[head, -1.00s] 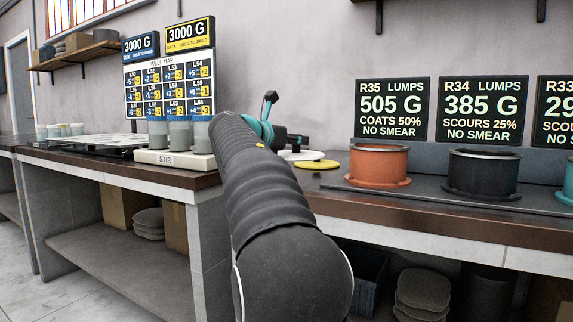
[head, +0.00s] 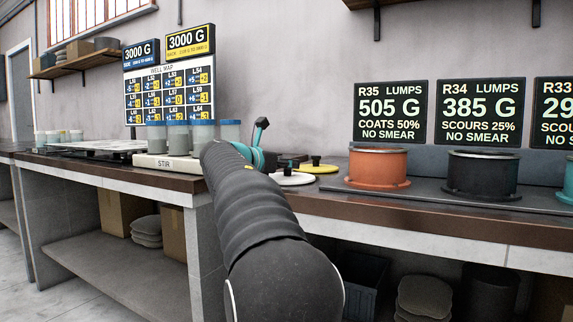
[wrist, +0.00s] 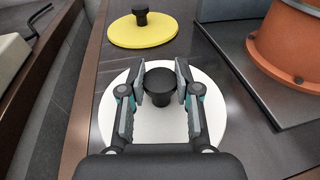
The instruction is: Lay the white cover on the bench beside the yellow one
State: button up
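The white cover (wrist: 160,128), a flat disc with a black knob (wrist: 159,82), lies on the dark bench top in the wrist view. It also shows in the head view (head: 293,179). The yellow cover (wrist: 142,30) with its black knob lies flat just beyond it, and in the head view (head: 320,169) it sits behind and right of the white one; the two are apart. My gripper (wrist: 160,84) is around the white cover's knob, one finger each side, with narrow gaps showing; it looks open. The fingers hide part of the white disc.
An orange pot (head: 378,167) on a raised grey plate stands to the right, with a black pot (head: 482,173) beyond it. The stir block (head: 172,162) with several blue-capped jars is at left. The bench's brown front edge (wrist: 75,130) runs close left of the white cover.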

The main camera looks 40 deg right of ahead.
jog(key=o, duration=0.4)
jog(key=shift+o, duration=0.2)
jog(key=shift+a+r, duration=0.15)
jog(key=shift+r, duration=0.05)
jog(key=p+v, duration=0.1)
jog(key=v, duration=0.9)
jog(key=shift+s, duration=0.1)
jog(key=shift+v, duration=0.85)
jog(key=shift+f, duration=0.1)
